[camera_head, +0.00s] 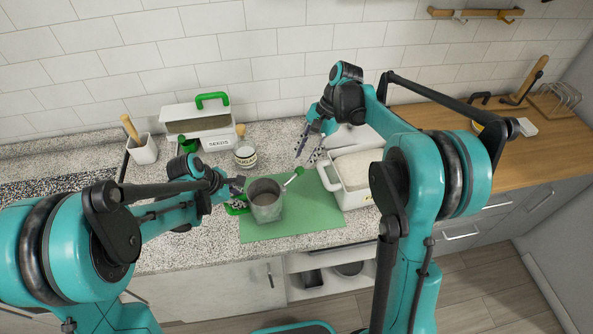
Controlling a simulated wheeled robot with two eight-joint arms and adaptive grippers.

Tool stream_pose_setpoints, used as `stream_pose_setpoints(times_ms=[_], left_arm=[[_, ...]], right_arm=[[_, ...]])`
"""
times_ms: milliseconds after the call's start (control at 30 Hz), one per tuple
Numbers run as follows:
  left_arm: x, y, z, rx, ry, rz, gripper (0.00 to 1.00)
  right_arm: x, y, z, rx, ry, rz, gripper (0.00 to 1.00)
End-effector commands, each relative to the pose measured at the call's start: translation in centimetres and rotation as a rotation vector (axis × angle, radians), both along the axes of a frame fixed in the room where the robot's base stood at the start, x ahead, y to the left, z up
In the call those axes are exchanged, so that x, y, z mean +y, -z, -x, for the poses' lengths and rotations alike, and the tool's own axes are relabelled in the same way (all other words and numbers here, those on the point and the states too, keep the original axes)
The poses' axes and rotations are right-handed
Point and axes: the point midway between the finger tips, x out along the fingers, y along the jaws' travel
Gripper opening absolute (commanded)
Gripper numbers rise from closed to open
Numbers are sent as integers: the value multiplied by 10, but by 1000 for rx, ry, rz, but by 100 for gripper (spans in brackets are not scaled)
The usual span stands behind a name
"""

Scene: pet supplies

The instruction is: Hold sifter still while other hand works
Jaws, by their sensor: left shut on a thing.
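The sifter (266,205) is a grey cup standing upright on a green mat (290,225). A thin rod with a green knob (299,170) sticks out from its upper right side. A green part (237,208) shows at its left side, partly hidden by my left gripper. My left gripper (238,194) is at the sifter's left side, shut on it. My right gripper (310,150) is above and to the right of the sifter, near the green knob. Its fingers are apart, with nothing seen between them.
A white bin (332,184) with pale contents stands right of the mat, partly behind my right arm. The mat's front is clear.

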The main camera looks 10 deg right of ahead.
Motion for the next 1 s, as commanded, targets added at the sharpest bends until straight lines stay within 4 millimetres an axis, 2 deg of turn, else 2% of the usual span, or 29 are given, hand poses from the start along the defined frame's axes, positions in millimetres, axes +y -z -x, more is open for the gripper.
stream_pose_setpoints(times_ms=[100, 333, 500, 767, 867, 1000], left_arm=[[0, 0, 0, 0, 0, 1, 0], [0, 0, 0, 0, 0, 1, 0], [0, 0, 0, 0, 0, 1, 0], [0, 0, 0, 0, 0, 1, 0], [0, 0, 0, 0, 0, 1, 0], [0, 0, 0, 0, 0, 1, 0]], right_arm=[[11, 23, 3, -1, -3, 0, 29], [25, 55, 7, -1, -3, 0, 29], [28, 64, 8, -1, -2, 0, 29], [29, 65, 8, -1, -2, 0, 29], [29, 64, 8, -1, -2, 1, 3], [28, 64, 8, -1, -1, 1, 0]])
